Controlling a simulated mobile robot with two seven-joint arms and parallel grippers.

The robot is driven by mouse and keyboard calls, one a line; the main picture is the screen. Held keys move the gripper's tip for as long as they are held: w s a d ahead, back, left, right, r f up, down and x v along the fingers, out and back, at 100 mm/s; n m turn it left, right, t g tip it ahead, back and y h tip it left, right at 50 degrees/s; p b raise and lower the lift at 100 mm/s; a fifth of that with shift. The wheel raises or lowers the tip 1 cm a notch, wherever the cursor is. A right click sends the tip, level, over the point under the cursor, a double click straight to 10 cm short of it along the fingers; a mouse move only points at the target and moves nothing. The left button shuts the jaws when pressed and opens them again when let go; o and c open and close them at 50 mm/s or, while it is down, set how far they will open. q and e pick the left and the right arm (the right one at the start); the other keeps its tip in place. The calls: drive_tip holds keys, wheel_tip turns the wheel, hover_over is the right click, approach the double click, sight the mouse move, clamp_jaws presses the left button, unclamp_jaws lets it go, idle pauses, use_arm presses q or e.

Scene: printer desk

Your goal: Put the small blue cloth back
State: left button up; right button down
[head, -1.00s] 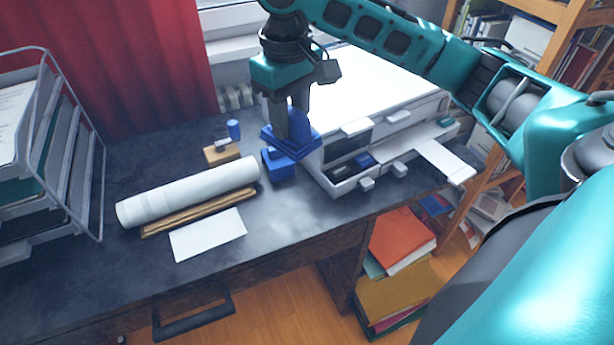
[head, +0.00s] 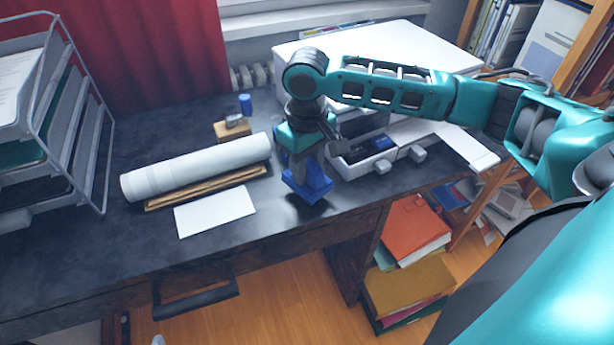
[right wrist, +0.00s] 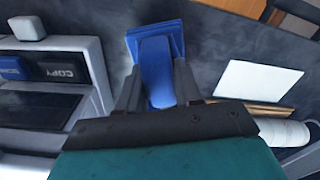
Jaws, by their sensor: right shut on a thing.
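My left gripper is not in view.
The white printer (head: 345,168), with open front trays, stands right of the gripper. A wooden block (head: 232,131) and a blue cylinder (head: 245,104) stand behind.

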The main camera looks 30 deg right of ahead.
wheel_tip(320, 180, down, 3)
drive_tip(key=shift+r, duration=0.2)
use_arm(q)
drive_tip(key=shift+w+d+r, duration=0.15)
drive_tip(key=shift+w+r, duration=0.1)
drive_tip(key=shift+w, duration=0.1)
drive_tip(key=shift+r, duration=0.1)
use_arm(e)
drive_tip(key=shift+f, duration=0.15)
drive_tip(key=c, duration=1.1)
unclamp_jaws()
drive_tip(key=o, duration=0.3)
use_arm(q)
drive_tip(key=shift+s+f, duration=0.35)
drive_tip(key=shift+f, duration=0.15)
use_arm(e)
drive_tip(key=shift+o, duration=0.2)
